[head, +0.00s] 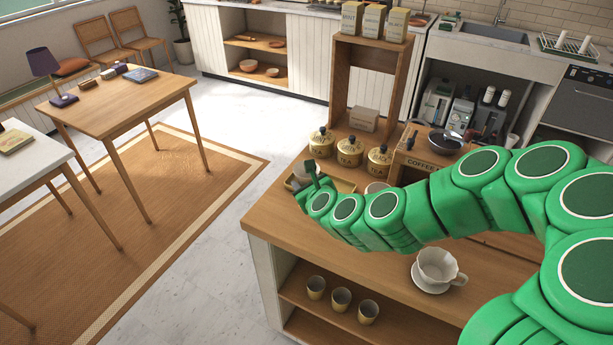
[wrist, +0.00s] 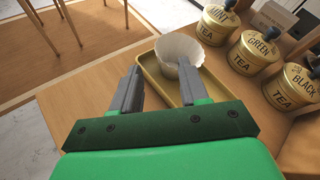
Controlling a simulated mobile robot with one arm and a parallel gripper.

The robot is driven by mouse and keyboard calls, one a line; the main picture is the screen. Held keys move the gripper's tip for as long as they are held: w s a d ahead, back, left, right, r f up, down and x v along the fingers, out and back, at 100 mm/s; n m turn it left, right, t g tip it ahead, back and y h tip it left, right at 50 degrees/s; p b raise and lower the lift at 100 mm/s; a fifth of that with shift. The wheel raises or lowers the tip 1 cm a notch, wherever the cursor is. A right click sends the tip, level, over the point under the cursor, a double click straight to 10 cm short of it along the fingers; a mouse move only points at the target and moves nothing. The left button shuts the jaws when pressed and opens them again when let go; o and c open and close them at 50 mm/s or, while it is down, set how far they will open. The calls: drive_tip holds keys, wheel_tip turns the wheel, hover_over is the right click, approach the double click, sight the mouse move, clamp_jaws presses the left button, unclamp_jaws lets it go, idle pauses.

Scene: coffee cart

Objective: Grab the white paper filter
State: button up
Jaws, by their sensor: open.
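The white paper filter (wrist: 180,55) stands in a yellow tray (wrist: 216,88) on the wooden cart top in the wrist view. It looks like a small fluted cup, open side up. My gripper (wrist: 160,72) is open, its two grey fingers apart, with the right fingertip over the filter's near side and the left fingertip short of it. I cannot tell if the right finger touches it. In the head view, my gripper (head: 312,178) is at the cart's far left corner and partly hides the filter (head: 302,173) and the tray (head: 345,186).
Gold tea canisters (wrist: 250,50) stand close to the right of the tray. A white dripper (head: 438,268) stands on the cart's near side. A pan (head: 432,137) sits on the coffee box behind my arm. Cups (head: 341,299) stand on the shelf below.

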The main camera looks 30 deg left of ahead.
sight(295, 171)
drive_tip(key=shift+x, duration=4)
drive_tip(key=shift+d, duration=0.1)
drive_tip(key=shift+c, duration=0.3)
clamp_jaws()
